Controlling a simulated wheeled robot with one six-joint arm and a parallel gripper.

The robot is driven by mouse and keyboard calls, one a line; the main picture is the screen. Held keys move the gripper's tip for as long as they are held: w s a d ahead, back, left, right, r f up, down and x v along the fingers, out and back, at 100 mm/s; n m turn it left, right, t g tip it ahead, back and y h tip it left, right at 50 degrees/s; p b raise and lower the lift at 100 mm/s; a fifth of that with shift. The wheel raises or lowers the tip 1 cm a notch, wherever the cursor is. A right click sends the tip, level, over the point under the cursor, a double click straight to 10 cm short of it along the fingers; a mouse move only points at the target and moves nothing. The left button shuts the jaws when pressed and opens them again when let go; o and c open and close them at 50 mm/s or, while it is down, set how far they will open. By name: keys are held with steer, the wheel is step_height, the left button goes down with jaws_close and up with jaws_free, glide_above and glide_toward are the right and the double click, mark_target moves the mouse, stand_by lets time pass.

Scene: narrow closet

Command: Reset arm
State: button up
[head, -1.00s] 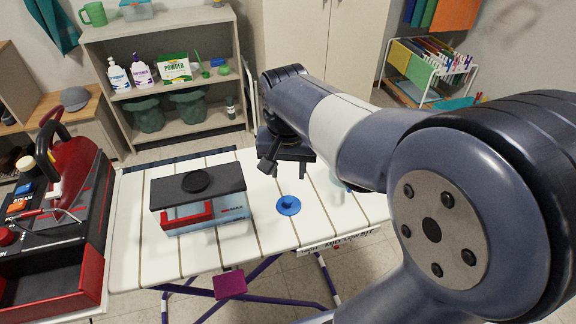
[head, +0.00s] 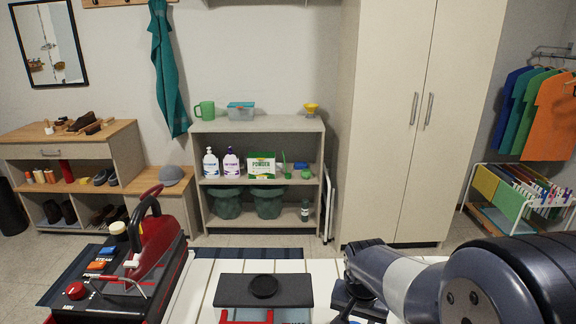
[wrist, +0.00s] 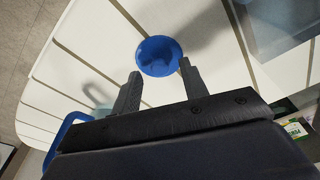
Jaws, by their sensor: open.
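My gripper (wrist: 160,85) is open and empty in the wrist view. Its two fingers stand apart above the white slatted board, with a round blue object (wrist: 158,56) just beyond the fingertips. Whether the fingers touch the blue object I cannot tell. In the head view my arm comes in from the lower right, and the wrist end (head: 355,300) is partly cut off by the bottom edge. The blue object is out of the head view.
A black-lidded box (head: 264,291) stands on the white board left of my arm. A red iron (head: 155,245) on its station is further left. Shelves (head: 258,124) with bottles and a tall cabinet (head: 410,120) stand behind. A clothes rack (head: 515,195) is at right.

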step_height(320, 180, down, 2)
steer(key=shift+w+f, duration=0.1)
steer(key=shift+r, duration=1.95)
steer(key=shift+f, duration=0.1)
